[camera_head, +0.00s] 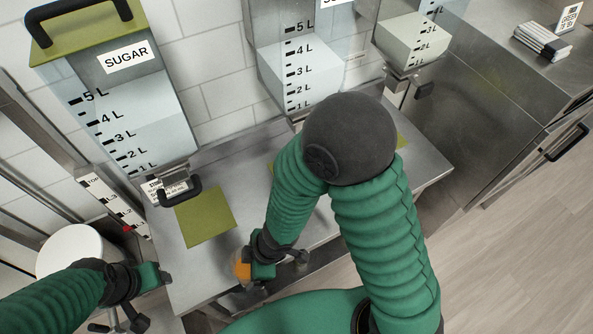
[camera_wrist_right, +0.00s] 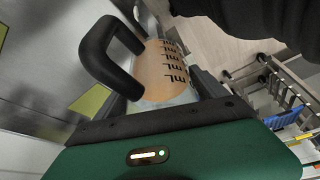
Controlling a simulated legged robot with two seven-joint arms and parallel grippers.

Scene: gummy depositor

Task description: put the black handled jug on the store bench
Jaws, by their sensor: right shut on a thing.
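The jug shows as a small patch of orange (camera_head: 243,264) at the front edge of the steel bench in the head view. In the right wrist view the jug (camera_wrist_right: 166,72) is clear, with orange contents and black mL marks, and its black handle (camera_wrist_right: 104,55) loops out to the left. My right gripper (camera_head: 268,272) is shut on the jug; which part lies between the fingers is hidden. My left gripper (camera_head: 122,312) is low at the left, apart from the jug, and its finger gap is unclear. I cannot tell which surface is the store bench.
The steel bench (camera_head: 200,268) carries a clear SUGAR dispenser (camera_head: 120,105), further dispensers (camera_head: 295,70) and an olive mat (camera_head: 205,215). A white round container (camera_head: 70,248) stands at left. A steel counter (camera_head: 500,75) at right holds a white stack (camera_head: 541,40) and has a bare stretch.

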